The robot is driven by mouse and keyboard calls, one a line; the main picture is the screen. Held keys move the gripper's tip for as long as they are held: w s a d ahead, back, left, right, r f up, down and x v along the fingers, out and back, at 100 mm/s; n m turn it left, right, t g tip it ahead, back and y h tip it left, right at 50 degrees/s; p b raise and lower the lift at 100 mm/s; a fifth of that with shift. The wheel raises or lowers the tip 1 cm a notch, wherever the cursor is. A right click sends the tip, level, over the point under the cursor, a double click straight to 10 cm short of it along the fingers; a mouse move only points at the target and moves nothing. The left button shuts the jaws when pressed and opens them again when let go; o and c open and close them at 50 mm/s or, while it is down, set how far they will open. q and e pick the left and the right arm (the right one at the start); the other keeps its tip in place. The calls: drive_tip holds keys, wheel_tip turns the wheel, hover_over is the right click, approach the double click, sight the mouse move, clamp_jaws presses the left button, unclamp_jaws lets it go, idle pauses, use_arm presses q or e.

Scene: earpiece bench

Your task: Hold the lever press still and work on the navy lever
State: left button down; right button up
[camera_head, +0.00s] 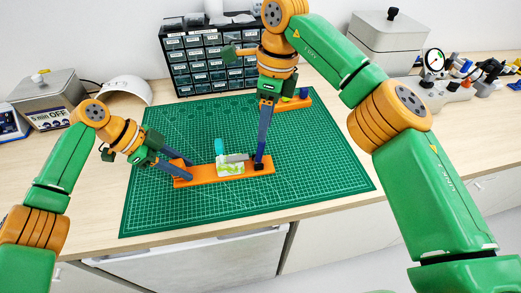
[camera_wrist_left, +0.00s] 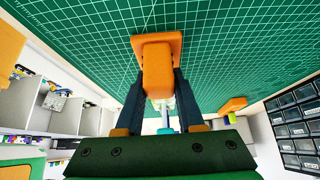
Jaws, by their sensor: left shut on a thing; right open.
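The lever press has a long orange base (camera_head: 205,174) lying on the green mat. A white-and-green block (camera_head: 230,168), a grey bar and a teal upright piece (camera_head: 219,147) stand at its middle. My left gripper (camera_head: 184,170) is shut on the orange left end of the press. In the left wrist view its two dark fingers flank an orange block (camera_wrist_left: 158,72) on the base. My right gripper (camera_head: 259,164) is open, pointing down at the press's right end. I cannot tell the navy lever apart from its dark blue fingers, nor whether they touch it.
A second orange piece with a blue knob (camera_head: 304,93) sits at the mat's back right. A black drawer cabinet (camera_head: 201,63) stands behind the green cutting mat (camera_head: 320,170). The mat is clear in front and to the right of the press.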

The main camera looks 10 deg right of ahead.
sight(256, 155)
drive_tip(key=shift+a+f+n, duration=0.2)
drive_tip(key=shift+f+n, duration=1.05)
drive_tip(key=shift+f, duration=0.45)
drive_tip(key=shift+a+f+n, duration=0.2)
drive_tip(key=shift+f+n, duration=1.05)
drive_tip(key=shift+f, duration=0.45)
clamp_jaws()
drive_tip(key=shift+s+a+h, duration=0.1)
drive_tip(key=shift+a+h, duration=0.85)
drive_tip(key=shift+h, duration=0.55)
unclamp_jaws()
